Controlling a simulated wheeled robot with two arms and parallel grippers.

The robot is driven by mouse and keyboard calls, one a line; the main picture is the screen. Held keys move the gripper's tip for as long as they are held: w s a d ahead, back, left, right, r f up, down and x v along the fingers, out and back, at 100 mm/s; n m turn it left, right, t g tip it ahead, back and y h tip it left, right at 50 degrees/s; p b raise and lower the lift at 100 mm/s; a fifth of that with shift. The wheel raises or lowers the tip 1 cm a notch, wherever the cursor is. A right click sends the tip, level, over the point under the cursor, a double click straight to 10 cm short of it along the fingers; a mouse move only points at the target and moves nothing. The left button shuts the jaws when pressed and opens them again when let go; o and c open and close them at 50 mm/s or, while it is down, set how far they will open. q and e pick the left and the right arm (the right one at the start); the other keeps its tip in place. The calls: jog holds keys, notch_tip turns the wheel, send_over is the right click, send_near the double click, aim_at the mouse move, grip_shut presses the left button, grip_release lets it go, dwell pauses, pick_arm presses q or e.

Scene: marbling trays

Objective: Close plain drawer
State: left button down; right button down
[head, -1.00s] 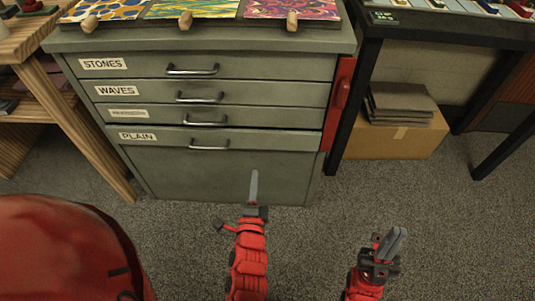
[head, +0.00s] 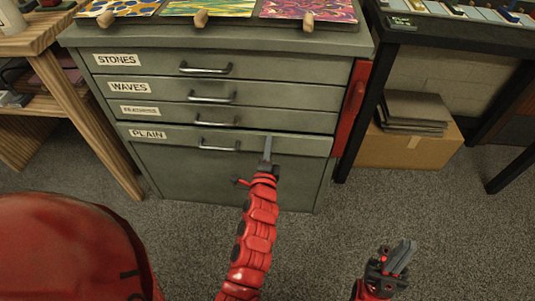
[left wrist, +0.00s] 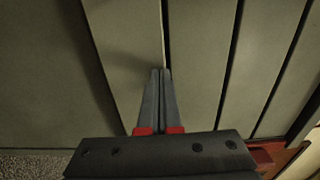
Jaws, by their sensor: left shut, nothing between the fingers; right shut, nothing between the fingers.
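The plain drawer (head: 178,137) is the lowest labelled drawer of the grey-green cabinet (head: 220,175) in the head view. It stands slightly out from the front, with a dark gap along its top edge toward the right. My left gripper (head: 267,146) is shut and empty, its fingertips at the right part of the plain drawer's front, right of its handle (head: 218,146). In the left wrist view the shut fingertips (left wrist: 161,72) overlap the drawer front near its edge; whether they touch cannot be told. My right gripper (head: 406,252) is shut and empty, low at the right, away from the cabinet.
The stones, waves and a third drawer above sit flush. Marbled sheets (head: 209,8) lie on the cabinet top. A red part (head: 352,105) runs down the cabinet's right side. A cardboard box (head: 405,150) stands under the black table. A wooden table (head: 85,100) stands at left. Carpet is clear in front.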

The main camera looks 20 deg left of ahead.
pick_arm(q)
jog(key=shift+w, duration=0.2)
jog(key=shift+w+a+r+b, duration=0.15)
jog(key=shift+w+r+b, duration=0.05)
jog(key=shift+w, duration=0.3)
jog(key=shift+w+a+r+b, duration=0.15)
jog(key=shift+w, duration=0.3)
